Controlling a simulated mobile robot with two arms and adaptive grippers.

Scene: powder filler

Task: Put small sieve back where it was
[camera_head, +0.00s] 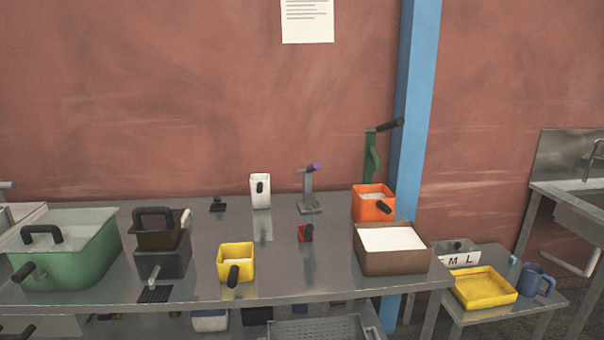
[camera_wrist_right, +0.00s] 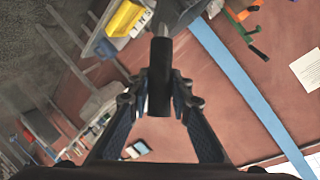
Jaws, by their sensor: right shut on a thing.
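My right gripper (camera_wrist_right: 159,95) is shut on a dark round handle (camera_wrist_right: 159,75) in the right wrist view. A short grey stem (camera_wrist_right: 162,28) sticks out beyond the handle. It may be the small sieve, but no mesh or rim shows. A small grey holder (camera_head: 459,246) with a white label reading M and L stands on the low side table in the head view. The label also shows in the wrist view (camera_wrist_right: 142,20), beyond the stem and apart from it. Neither gripper shows in the head view, and my left gripper is in no view.
A yellow tray (camera_head: 484,289) and a blue mug (camera_head: 537,281) stand near the holder on the side table (camera_head: 478,314). The long steel table (camera_head: 300,275) carries a brown box (camera_head: 391,260), an orange container (camera_head: 373,205) and several other containers. A blue post (camera_head: 413,130) rises behind.

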